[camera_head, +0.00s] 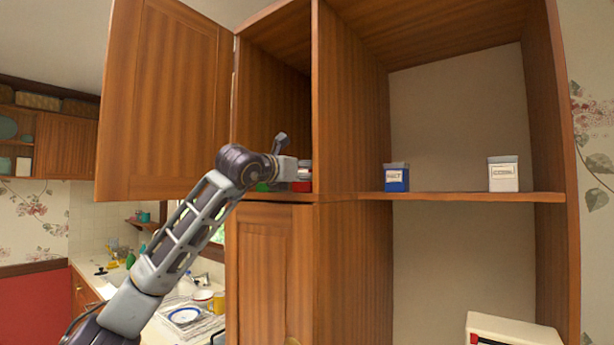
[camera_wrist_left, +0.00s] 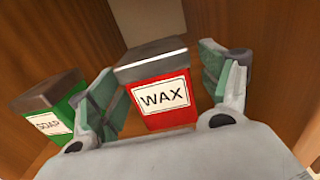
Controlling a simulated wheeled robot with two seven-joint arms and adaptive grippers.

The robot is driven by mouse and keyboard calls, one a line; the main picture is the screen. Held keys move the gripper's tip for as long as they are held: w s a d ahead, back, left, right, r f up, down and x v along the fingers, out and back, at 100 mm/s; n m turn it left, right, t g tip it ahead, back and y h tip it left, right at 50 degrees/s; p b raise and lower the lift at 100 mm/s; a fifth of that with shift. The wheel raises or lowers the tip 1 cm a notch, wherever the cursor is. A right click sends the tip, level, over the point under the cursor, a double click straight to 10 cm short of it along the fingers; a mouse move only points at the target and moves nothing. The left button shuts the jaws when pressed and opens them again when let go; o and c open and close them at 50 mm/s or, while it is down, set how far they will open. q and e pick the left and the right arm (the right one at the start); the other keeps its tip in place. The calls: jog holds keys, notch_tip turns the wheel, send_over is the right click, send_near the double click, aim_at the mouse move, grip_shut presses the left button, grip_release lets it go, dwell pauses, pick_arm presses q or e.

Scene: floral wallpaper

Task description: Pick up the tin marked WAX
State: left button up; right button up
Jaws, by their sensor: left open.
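The red tin marked WAX (camera_wrist_left: 161,98) has a dark grey lid and stands upright in the left wrist view. In the head view only a red part of it (camera_head: 301,187) shows, at the inner edge of the left cupboard compartment. My left gripper (camera_wrist_left: 164,82) is open, with one finger on each side of the red tin; I cannot tell whether either finger touches it. In the head view the left gripper (camera_head: 292,170) reaches into the compartment and partly hides the tins. My right gripper is not in view.
A green tin marked SOAP (camera_wrist_left: 52,115) stands close left of the WAX tin, near the left finger. The open cupboard door (camera_head: 165,100) hangs beside my arm. A blue tin (camera_head: 396,178) and a white tin (camera_head: 503,175) stand on the right shelf, beyond a wooden divider (camera_head: 316,110).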

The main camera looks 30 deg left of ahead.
pick_arm(q)
jog(key=shift+w, duration=1)
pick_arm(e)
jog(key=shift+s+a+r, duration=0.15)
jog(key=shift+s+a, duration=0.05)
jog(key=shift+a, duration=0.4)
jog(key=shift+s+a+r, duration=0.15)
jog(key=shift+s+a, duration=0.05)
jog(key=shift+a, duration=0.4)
pick_arm(q)
jog(key=c, duration=1.3)
jog(key=shift+o, duration=0.2)
jog(key=shift+r, duration=0.8)
notch_tip(320, 180, up, 26)
jog(key=p, duration=0.5)
jog(key=shift+r, duration=0.25)
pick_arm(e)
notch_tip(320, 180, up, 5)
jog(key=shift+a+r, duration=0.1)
